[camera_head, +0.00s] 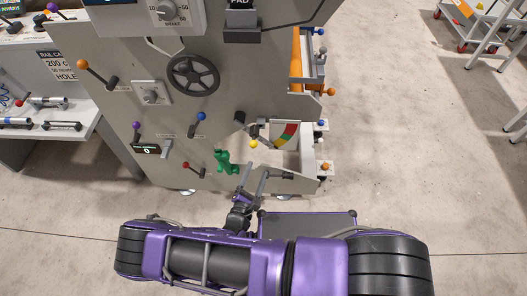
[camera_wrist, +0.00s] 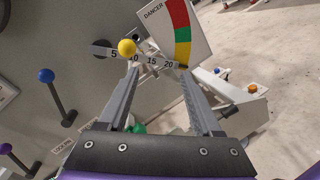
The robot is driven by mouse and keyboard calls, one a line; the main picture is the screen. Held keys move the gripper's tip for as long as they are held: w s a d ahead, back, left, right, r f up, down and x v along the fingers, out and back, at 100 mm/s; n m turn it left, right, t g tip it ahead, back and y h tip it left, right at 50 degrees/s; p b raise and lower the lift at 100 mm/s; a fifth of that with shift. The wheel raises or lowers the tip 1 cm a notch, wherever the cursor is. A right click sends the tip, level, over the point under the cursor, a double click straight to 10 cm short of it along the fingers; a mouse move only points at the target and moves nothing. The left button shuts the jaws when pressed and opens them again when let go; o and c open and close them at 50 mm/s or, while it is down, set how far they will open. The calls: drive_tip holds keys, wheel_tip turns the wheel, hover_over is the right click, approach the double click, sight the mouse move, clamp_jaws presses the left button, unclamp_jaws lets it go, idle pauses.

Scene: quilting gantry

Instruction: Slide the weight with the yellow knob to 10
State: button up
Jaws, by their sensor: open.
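The yellow knob (camera_wrist: 127,47) of the weight shows in the wrist view in front of a number scale (camera_wrist: 152,61) reading 5, 10, 15 and 20. The knob appears between the 5 and the 10, covering part of the 10. The weight's body under it is hard to make out. In the head view the yellow knob (camera_head: 253,144) is on the machine's lower right side. My gripper (camera_wrist: 163,72) is open and empty, its fingertips below and right of the knob. The head view shows my gripper (camera_head: 268,168) just below the knob.
A red, yellow and green danger gauge (camera_wrist: 181,30) stands behind the scale. A blue-knobbed lever (camera_wrist: 46,76) and a purple-knobbed lever (camera_wrist: 5,149) are at left. A green object (camera_head: 225,162) sits left of my gripper. Open floor (camera_head: 400,150) lies right of the machine.

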drive_tip(key=v, duration=1.1)
idle(0.6)
idle(0.5)
drive_tip(key=b+v, duration=0.1)
drive_tip(key=v, duration=1.6)
drive_tip(key=shift+s, duration=0.2)
drive_tip(key=shift+r, duration=0.15)
